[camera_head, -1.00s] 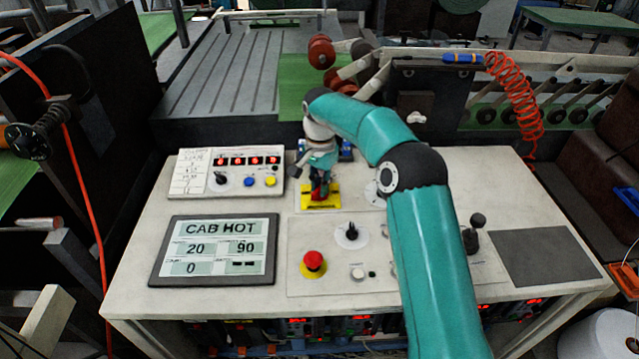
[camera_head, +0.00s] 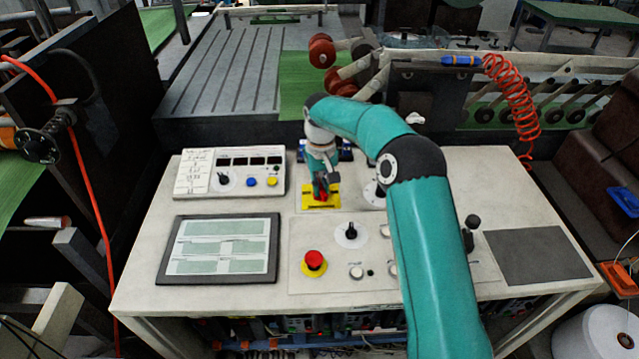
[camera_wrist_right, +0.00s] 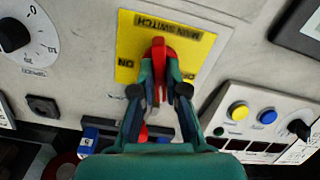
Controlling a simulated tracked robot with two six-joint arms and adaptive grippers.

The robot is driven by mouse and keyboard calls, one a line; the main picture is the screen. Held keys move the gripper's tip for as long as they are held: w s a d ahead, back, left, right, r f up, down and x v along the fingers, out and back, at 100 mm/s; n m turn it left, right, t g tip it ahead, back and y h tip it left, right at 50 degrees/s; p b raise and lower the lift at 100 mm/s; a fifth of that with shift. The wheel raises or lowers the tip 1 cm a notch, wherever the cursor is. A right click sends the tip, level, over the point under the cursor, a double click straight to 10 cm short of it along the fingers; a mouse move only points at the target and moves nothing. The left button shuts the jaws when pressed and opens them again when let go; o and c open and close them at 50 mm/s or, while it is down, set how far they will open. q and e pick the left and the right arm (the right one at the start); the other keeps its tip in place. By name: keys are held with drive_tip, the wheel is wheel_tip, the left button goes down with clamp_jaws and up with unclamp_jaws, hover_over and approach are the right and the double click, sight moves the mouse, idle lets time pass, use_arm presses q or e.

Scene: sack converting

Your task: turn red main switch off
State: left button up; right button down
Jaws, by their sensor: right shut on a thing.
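The red main switch (camera_wrist_right: 158,48) sits on a yellow plate (camera_wrist_right: 203,48) lettered MAIN SWITCH in the right wrist view. My right gripper (camera_wrist_right: 160,78) is shut on its red handle, one finger on each side. An ON label shows left of the handle; the label on the right is partly hidden by a finger. In the head view, the yellow plate (camera_head: 334,201) lies at the back middle of the console, with my right gripper (camera_head: 321,184) above it. My left gripper is in neither view.
A red mushroom button (camera_head: 314,260) and a black rotary knob (camera_head: 351,231) stand in front of the switch. A black lever (camera_head: 471,230) stands at right.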

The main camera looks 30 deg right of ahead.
drive_tip(key=n, duration=0.5)
drive_tip(key=shift+w+r+n+p, duration=0.2)
drive_tip(key=shift+r+n+p, duration=0.1)
drive_tip(key=shift+p, duration=0.1)
idle(0.4)
drive_tip(key=c, duration=1.2)
unclamp_jaws()
drive_tip(key=shift+f, duration=0.15)
drive_tip(key=shift+s, duration=0.1)
wheel_tip(320, 180, up, 12)
drive_tip(key=shift+a+f, duration=0.1)
drive_tip(key=shift+f, duration=0.1)
